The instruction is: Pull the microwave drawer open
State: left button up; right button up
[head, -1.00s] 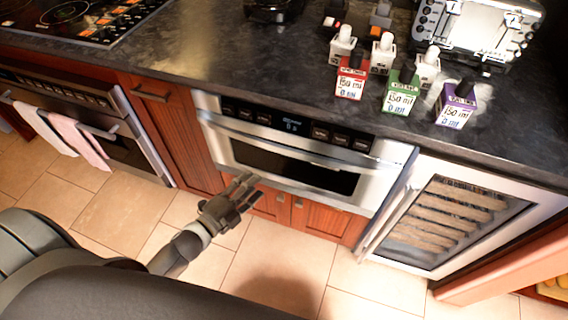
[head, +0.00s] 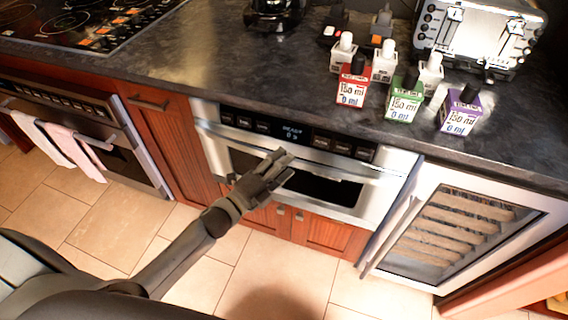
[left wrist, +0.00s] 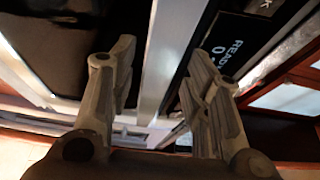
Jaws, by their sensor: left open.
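The microwave drawer (head: 380,192) is a silver-framed unit with a dark window, set under the dark counter. Its front looks shut. A long silver handle bar (head: 335,171) runs across the front below the black control strip. My left gripper (head: 280,166) is at the middle of the front, over the handle, hiding part of it and the window. In the left wrist view its two fingers are open and apart, with a silver bar (left wrist: 172,60), likely the handle, showing between them. Contact with the bar cannot be told. My right gripper is out of view.
A wine cooler (head: 455,225) with its own handle stands at the right. An oven (head: 110,140) with hanging towels (head: 55,143) is at the left. Small bottles and boxes (head: 404,100) sit on the counter (head: 210,65). The tiled floor (head: 270,260) in front is clear.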

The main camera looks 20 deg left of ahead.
pick_arm(q)
jog(key=shift+w+d, duration=0.2)
jog(key=shift+w, duration=0.35)
grip_shut()
